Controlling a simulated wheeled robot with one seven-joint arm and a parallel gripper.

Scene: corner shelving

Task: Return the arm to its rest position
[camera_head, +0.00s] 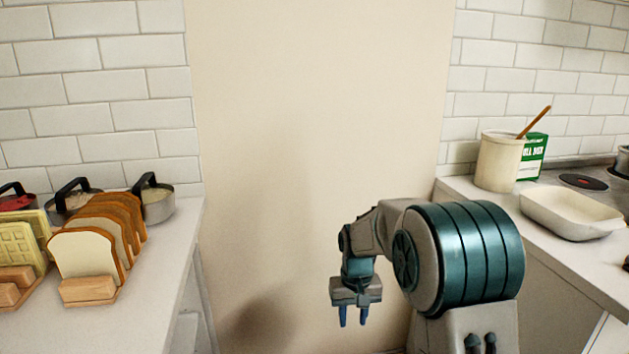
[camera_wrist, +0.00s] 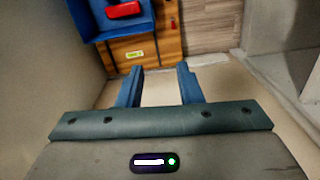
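My gripper (camera_head: 353,316) hangs from my bent arm in the gap between the two counters, with its fingers pointing down. In the wrist view my gripper (camera_wrist: 160,84) shows two blue fingers spread apart with nothing between them, so it is open and empty. It touches neither counter in the head view.
The left counter (camera_head: 160,290) holds bread slices in a rack (camera_head: 88,290) and several pots. The right counter (camera_head: 470,188) holds a cream crock (camera_head: 498,163), a green box (camera_head: 532,158) and a white dish (camera_head: 570,212). A plain wall (camera_head: 300,110) stands behind my arm.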

